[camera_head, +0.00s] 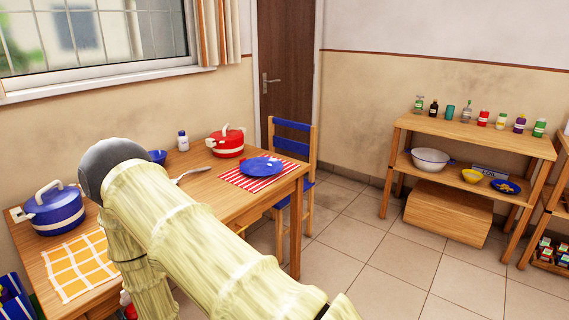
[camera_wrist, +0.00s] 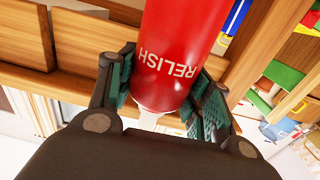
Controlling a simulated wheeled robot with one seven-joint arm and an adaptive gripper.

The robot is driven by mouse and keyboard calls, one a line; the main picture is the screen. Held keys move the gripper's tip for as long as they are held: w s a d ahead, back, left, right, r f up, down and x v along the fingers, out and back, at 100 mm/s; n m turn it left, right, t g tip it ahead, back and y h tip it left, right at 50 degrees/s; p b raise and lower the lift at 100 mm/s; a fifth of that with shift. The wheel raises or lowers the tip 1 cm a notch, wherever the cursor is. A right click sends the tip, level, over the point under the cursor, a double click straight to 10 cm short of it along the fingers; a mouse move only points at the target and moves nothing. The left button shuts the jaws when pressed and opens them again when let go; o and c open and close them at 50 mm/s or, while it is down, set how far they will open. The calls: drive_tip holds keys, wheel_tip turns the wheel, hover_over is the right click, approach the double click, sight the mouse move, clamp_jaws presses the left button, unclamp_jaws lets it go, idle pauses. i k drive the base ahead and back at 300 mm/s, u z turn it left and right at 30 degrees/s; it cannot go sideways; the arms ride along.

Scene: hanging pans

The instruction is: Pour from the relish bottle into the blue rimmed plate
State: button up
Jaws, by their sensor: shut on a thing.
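The relish bottle (camera_wrist: 172,55) is red with white RELISH lettering, which reads upside down in the wrist view. My gripper (camera_wrist: 165,95) is shut on it, with a green-padded finger on each side. A pale tip shows at the bottle's lower end; its true tilt I cannot tell. In the head view a blue plate (camera_head: 262,167) lies on a red-and-white striped mat on the table. A second blue dish (camera_head: 506,187) with yellow in it sits on the shelf. My arm hides part of the table, and my gripper is not clearly seen there.
The table (camera_head: 208,177) also holds a blue pot (camera_head: 54,210), a red pot (camera_head: 227,142), a white bottle (camera_head: 183,141) and a yellow checked mat (camera_head: 80,264). A blue chair (camera_head: 293,150) stands close to its right end. Floor is clear before the shelf (camera_head: 470,134).

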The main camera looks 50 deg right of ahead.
sight(262, 166)
drive_tip(key=z, duration=0.5)
drive_tip(key=i, duration=0.5)
drive_tip(key=z, duration=0.45)
